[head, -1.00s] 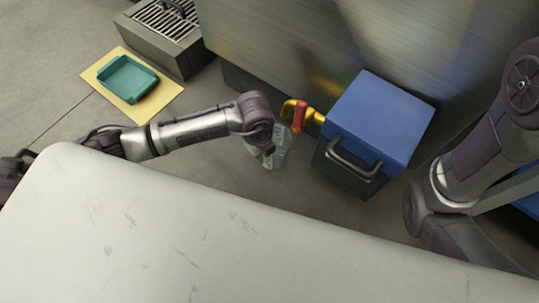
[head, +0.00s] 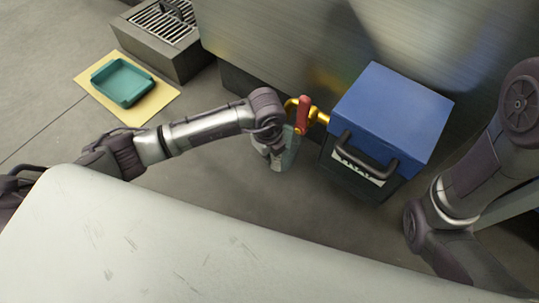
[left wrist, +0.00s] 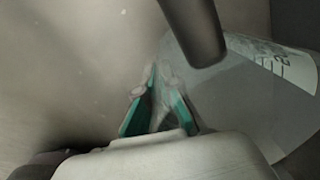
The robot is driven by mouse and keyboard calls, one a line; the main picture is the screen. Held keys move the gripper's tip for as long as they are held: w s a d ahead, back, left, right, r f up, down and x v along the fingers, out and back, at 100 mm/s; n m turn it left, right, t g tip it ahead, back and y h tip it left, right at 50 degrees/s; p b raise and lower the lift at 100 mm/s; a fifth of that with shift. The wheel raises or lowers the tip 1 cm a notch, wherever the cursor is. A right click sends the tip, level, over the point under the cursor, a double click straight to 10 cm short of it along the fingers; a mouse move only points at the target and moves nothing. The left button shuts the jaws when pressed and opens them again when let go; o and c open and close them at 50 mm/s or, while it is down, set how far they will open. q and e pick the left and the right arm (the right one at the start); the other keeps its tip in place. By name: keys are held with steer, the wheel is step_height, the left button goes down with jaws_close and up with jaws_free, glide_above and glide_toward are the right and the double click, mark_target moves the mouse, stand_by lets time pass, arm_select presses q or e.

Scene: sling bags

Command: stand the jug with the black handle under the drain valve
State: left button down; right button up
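The translucent jug (head: 289,153) stands on the floor below the yellow drain valve (head: 318,116) with its red lever (head: 304,112). In the head view my left gripper (head: 277,161) partly hides it, so I cannot tell whether it is exactly under the outlet. The left wrist view shows the clear jug body (left wrist: 245,105) with printed marks at right and its black handle (left wrist: 190,28) at the top. My left gripper's teal-padded fingers (left wrist: 158,108) are apart beside the jug, with nothing clearly between them. My right gripper is out of view.
A blue-lidded box (head: 392,115) with a dark handle stands right of the valve. The metal tank (head: 290,45) is behind. A teal tray (head: 123,82) on a yellow mat (head: 90,85) and a grated step (head: 165,50) are at left. A pale worn surface (head: 150,240) fills the foreground.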

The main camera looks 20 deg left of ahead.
arm_select(q)
steer(key=c, duration=1.3)
jaws_free()
steer(key=r+p, duration=0.3)
steer(key=r, duration=0.1)
steer(key=r+p, duration=0.3)
steer(key=r, duration=0.1)
steer(key=r+p, duration=0.4)
steer(key=shift+s+a, duration=0.15)
steer(key=shift+s, duration=0.1)
